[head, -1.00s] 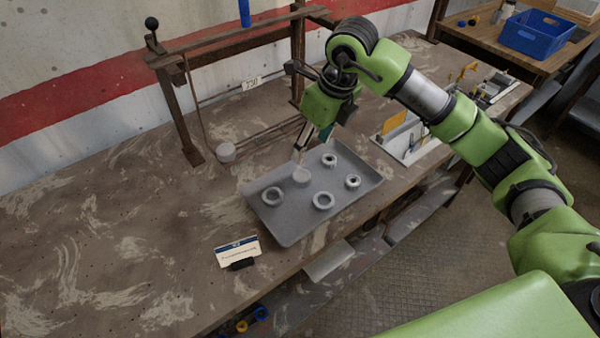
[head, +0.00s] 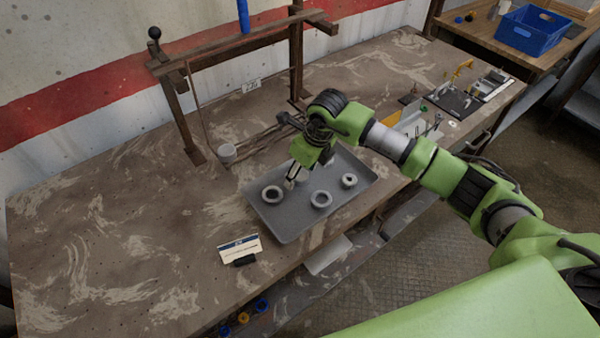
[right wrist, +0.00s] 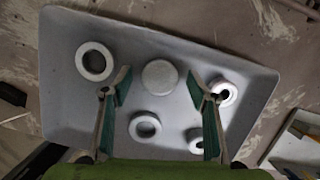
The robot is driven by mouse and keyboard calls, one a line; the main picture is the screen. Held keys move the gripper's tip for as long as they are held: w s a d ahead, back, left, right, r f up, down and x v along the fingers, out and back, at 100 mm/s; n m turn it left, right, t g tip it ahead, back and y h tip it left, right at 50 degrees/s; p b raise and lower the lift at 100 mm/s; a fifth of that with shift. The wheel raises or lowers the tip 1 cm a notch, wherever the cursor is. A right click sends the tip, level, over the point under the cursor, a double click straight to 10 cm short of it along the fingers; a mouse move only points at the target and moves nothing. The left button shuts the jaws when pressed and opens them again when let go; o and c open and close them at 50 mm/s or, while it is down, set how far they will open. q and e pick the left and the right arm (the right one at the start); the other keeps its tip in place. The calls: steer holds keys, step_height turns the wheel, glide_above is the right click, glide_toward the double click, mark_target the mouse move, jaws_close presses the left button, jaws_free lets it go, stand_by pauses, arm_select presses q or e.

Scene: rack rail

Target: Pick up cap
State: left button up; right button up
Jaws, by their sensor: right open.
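The cap (right wrist: 160,77) is a plain pale grey disc lying flat on the grey tray (right wrist: 62,112). In the right wrist view it sits between and just beyond the fingertips of my right gripper (right wrist: 159,84), with a gap on both sides. The gripper is open and empty. In the head view, my right gripper (head: 291,180) is low over the tray (head: 282,233), and its fingers and body largely hide the cap. My left gripper does not show.
Several grey rings share the tray, among them one at left (head: 272,193), one at front (head: 321,199) and one at right (head: 349,180). A metal rack (head: 180,110) rises behind. The left bench is clear.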

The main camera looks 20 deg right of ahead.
steer(key=c, duration=1.1)
